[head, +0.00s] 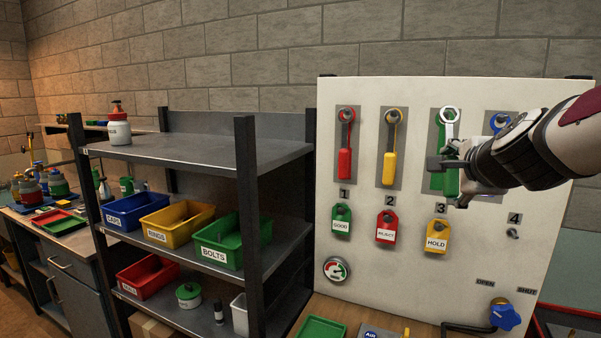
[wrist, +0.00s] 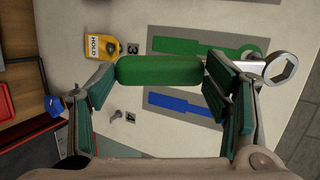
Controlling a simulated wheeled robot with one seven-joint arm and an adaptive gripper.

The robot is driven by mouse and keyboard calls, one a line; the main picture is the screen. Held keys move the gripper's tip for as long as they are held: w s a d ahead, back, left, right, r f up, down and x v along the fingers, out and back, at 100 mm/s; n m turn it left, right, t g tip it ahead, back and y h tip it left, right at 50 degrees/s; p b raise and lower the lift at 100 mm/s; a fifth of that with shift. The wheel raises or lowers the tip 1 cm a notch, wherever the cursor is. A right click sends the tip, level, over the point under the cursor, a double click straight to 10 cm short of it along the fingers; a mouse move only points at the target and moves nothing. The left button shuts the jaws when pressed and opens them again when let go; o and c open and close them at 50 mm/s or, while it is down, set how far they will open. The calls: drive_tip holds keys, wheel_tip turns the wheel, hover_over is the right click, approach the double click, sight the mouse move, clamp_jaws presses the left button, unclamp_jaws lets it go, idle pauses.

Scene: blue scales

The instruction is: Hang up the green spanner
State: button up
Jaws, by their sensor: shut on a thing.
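The green spanner (head: 446,180) is upright in front of the green outline (head: 437,135) above number 3 on the white board (head: 408,285). My gripper (head: 450,176) is shut on its green handle. In the wrist view the handle (wrist: 158,70) lies between the two finger pads of my gripper (wrist: 158,78), and the steel ring end (wrist: 281,68) sticks out past the right finger. The green outline (wrist: 205,46) shows bare beside the spanner there. Whether the ring is around a hook or only in front of it, I cannot tell.
A red spanner (head: 345,160) and a yellow spanner (head: 389,165) hang to the left. A blue outline (wrist: 185,107) shows bare in the wrist view. Tags hang below, including the yellow HOLD tag (head: 437,238). A blue valve knob (head: 505,318) is at lower right.

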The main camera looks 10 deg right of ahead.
drive_tip(key=shift+w+d+f+b, duration=0.1)
drive_tip(key=shift+w+d+b, duration=0.45)
drive_tip(key=shift+w, duration=0.3)
drive_tip(key=shift+w+d+f+b, duration=0.1)
drive_tip(key=shift+w+d+b, duration=0.4)
drive_tip(key=shift+w, duration=0.3)
drive_tip(key=shift+w+d+b, duration=0.5)
drive_tip(key=shift+w+d, duration=0.05)
drive_tip(key=shift+w, duration=0.3)
drive_tip(key=shift+w+d+f+b, duration=0.25)
drive_tip(key=shift+w+f+b, duration=0.05)
drive_tip(key=shift+b, duration=0.25)
drive_tip(key=o, duration=1.3)
drive_tip(key=shift+o, duration=0.2)
drive_tip(key=shift+s, duration=0.1)
drive_tip(key=shift+s+a+p, duration=0.6)
drive_tip(key=shift+s+a, duration=0.05)
drive_tip(key=shift+s, duration=0.3)
drive_tip(key=shift+s+a+p, duration=0.55)
drive_tip(key=shift+s+a, duration=0.1)
drive_tip(key=shift+s, duration=0.3)
drive_tip(key=shift+s+a+p, duration=0.6)
drive_tip(key=shift+s+a, duration=0.05)
drive_tip(key=shift+s, duration=0.3)
drive_tip(key=shift+c, duration=0.6)
